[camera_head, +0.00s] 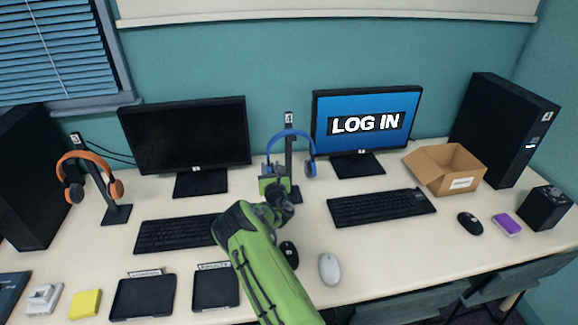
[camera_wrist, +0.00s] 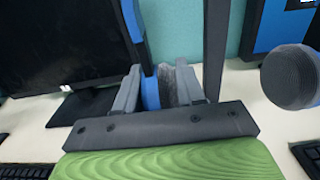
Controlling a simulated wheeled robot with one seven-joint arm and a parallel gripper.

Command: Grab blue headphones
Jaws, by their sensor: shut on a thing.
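The blue headphones (camera_head: 291,135) are at the black headphone stand (camera_head: 288,148) between the two monitors. Their blue band arches at the top of the stand; I cannot tell whether it rests there. My gripper (camera_head: 270,180) is at the left side of the headphones. In the wrist view my gripper (camera_wrist: 160,85) is shut on the left ear cup (camera_wrist: 168,85), with a finger on each side. The grey right ear cup (camera_wrist: 290,77) is free to the right, beyond the stand's post (camera_wrist: 214,50). My gripper and arm hide the lower left of the headphones in the head view.
A dark monitor (camera_head: 187,135) stands left and a LOG IN monitor (camera_head: 365,120) right. Keyboards (camera_head: 380,206) lie in front. Orange headphones (camera_head: 90,175) hang at the far left. A cardboard box (camera_head: 446,168) stands right. A black mouse (camera_head: 289,254) and white mouse (camera_head: 329,269) lie near my arm.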

